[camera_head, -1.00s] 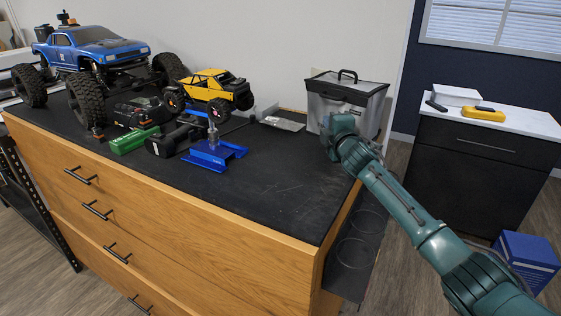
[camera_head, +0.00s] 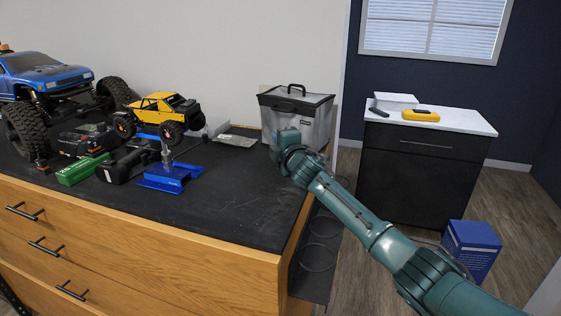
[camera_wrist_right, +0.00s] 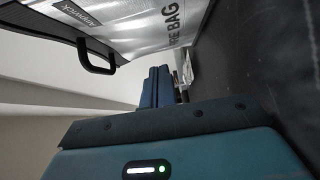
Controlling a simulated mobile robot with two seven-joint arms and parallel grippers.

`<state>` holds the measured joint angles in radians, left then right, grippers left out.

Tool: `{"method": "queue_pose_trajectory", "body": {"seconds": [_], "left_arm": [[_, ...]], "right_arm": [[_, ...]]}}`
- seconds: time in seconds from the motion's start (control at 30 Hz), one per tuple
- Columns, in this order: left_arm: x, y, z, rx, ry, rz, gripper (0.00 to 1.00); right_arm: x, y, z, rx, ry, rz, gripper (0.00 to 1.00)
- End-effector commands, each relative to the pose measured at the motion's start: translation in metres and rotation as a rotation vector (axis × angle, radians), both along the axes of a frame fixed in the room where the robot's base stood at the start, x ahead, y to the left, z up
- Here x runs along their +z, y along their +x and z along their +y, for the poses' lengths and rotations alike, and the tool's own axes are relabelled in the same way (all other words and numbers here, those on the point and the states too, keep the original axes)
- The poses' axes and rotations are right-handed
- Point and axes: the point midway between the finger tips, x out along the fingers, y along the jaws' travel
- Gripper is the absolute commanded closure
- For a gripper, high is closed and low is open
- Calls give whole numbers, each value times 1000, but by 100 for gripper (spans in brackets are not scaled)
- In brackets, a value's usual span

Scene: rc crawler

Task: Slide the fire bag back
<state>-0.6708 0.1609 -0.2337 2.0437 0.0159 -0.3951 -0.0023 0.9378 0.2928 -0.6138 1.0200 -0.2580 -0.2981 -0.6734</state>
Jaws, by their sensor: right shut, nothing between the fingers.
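The fire bag (camera_head: 312,122) is a silver-grey box-shaped bag with a dark-edged lid and a black top handle. It stands upright at the back right corner of the black worktop. My right gripper (camera_head: 286,138) is in front of the bag's lower front and hides part of it. In the right wrist view its blue fingers (camera_wrist_right: 158,88) are shut with nothing between them. The silver bag face with lettering (camera_wrist_right: 150,28) is beside the fingers there; I cannot tell whether they touch. My left gripper is not in view.
A yellow toy crawler (camera_head: 160,115), a blue stand (camera_head: 170,178), a green box (camera_head: 82,170) and a large blue truck (camera_head: 45,75) occupy the worktop's left. A flat packet (camera_head: 238,140) lies left of the bag. The front right worktop (camera_head: 235,205) is clear. A wall is behind.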

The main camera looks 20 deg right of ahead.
Motion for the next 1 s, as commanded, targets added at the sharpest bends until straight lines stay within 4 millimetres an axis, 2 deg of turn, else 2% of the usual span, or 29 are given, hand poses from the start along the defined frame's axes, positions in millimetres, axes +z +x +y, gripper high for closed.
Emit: {"method": "queue_pose_trajectory", "body": {"seconds": [0.07, 0.23, 0.6, 0.8, 1.0], "left_arm": [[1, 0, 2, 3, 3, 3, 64], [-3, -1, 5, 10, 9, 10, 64], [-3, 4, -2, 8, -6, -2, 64], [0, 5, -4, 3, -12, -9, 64], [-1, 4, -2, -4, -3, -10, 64]], "right_arm": [[0, -1, -1, -1, 0, 1, 100], [-1, -28, -4, 1, -1, 0, 100], [-1, -83, -9, 0, 0, 0, 100], [-1, -98, -10, 0, 1, 1, 100], [0, -101, -10, 0, 1, 1, 100]]}}
